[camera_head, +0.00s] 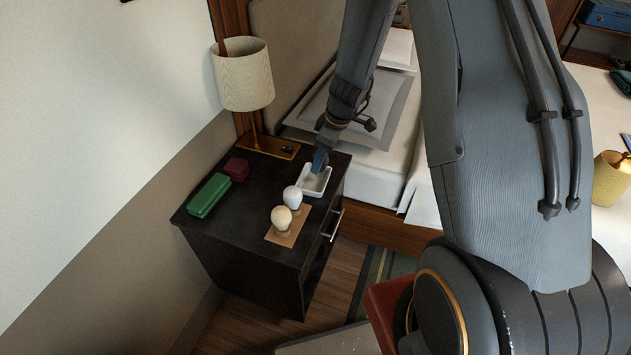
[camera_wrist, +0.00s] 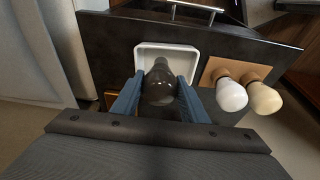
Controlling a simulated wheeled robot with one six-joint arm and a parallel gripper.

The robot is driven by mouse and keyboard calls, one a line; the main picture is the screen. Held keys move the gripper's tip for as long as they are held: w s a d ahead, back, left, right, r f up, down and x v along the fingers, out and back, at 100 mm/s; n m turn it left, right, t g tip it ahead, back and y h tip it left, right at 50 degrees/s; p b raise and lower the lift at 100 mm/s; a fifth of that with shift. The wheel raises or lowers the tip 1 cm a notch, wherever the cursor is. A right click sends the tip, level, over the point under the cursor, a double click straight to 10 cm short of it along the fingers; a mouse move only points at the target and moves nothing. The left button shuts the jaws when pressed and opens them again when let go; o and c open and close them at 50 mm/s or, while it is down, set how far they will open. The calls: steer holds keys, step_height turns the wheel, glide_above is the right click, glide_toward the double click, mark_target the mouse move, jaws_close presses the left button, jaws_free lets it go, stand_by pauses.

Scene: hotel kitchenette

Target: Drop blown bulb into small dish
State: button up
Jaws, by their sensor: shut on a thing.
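The blown bulb (camera_wrist: 160,86) is dark and smoky, and sits between the two blue fingers of my gripper (camera_wrist: 158,98) in the wrist view. My gripper is shut on it. The small dish (camera_wrist: 190,49) is white and square with a raised rim, and lies just beyond the bulb. In the head view my gripper (camera_head: 319,160) is over the small dish (camera_head: 325,188) on the dark nightstand. The bulb is hidden in the head view. I cannot tell whether the bulb touches the dish.
A white bulb (camera_head: 292,197) and a cream bulb (camera_head: 281,218) stand on a tan board (camera_head: 273,236) beside the dish. A green case (camera_head: 208,195), a dark red box (camera_head: 236,168) and a lamp (camera_head: 243,75) are on the nightstand (camera_head: 245,235). The bed (camera_head: 385,180) is to the right.

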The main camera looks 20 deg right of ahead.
steer(key=o, duration=1.1)
steer(key=shift+r, duration=0.15)
steer(key=v, duration=0.7)
steer(key=shift+r, duration=0.3)
steer(key=s+r+m+h, duration=0.1)
steer(key=s+r+m, duration=0.2)
steer(key=s, duration=0.5)
steer(key=s+a+r+m+g, duration=0.1)
steer(key=s+r+m, duration=0.2)
steer(key=s, duration=0.5)
steer(key=s+a+r+m+g+h, duration=0.1)
steer(key=s+r+m, duration=0.3)
steer(key=s, duration=0.4)
steer(key=shift+m+h, duration=0.3)
